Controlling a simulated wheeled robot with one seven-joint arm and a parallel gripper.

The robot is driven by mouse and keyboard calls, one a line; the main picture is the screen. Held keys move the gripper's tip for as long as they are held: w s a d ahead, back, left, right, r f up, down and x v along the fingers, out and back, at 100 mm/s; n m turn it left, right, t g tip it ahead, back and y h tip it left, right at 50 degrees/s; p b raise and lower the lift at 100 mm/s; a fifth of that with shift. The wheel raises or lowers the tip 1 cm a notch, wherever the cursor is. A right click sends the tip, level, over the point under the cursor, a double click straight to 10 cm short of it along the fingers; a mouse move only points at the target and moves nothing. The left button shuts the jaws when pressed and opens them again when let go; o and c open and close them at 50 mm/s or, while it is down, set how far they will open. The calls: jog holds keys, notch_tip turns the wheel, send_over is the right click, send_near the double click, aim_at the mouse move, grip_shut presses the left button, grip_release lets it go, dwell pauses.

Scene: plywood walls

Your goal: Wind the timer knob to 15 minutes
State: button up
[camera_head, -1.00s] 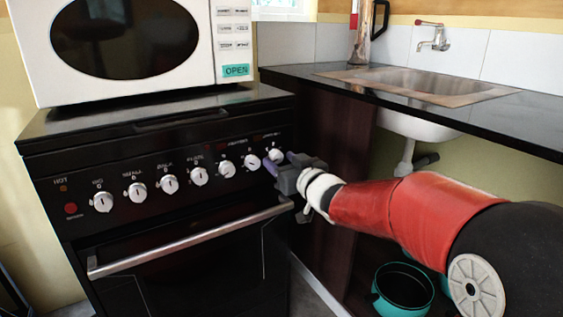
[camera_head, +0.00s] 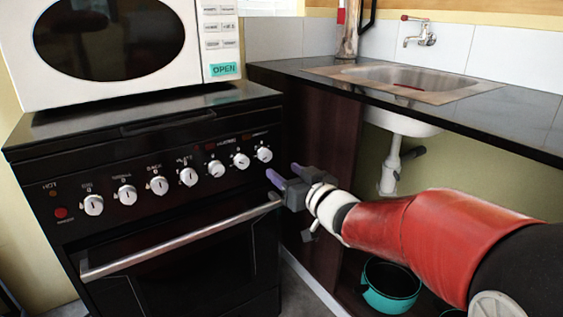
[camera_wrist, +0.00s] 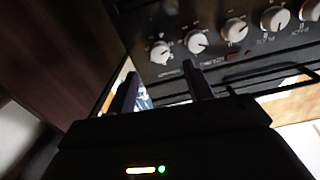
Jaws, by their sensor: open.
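A row of several white knobs runs along the black front panel (camera_head: 150,205) of the stove. The rightmost knob (camera_head: 264,154) is also the leftmost one in the wrist view (camera_wrist: 160,52). The labels are too blurred to tell which knob is the timer. My gripper (camera_head: 283,171) is open and empty, with two purple fingers, just right of and below the rightmost knob. In the wrist view its fingertips (camera_wrist: 160,82) point at the panel, with the rightmost knob beyond the gap between them. I see no contact with any knob.
The oven handle (camera_head: 180,238) sticks out below the knobs. A white microwave (camera_head: 208,90) stands on the stove. A dark counter (camera_head: 490,115) with a sink (camera_head: 410,78) is at the right. A green pot (camera_head: 390,300) sits beneath it.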

aim_at(267, 157)
jog(key=w+a+m+p, duration=0.1)
jog(key=w, duration=0.1)
jog(key=w+a, duration=0.1)
jog(key=w, duration=0.1)
jog(key=w+a+m+p, duration=0.1)
jog(key=w+a, duration=0.1)
jog(key=shift+w+a+r+m+p, duration=0.1)
jog(key=shift+w+r+m+p, duration=0.15)
jog(key=shift+m+p, duration=0.1)
jog(key=shift+c, duration=0.3)
jog(key=c, duration=0.9)
jog(key=shift+f+n+b, duration=0.15)
jog(key=shift+n+b, duration=0.3)
jog(key=shift+b, duration=0.25)
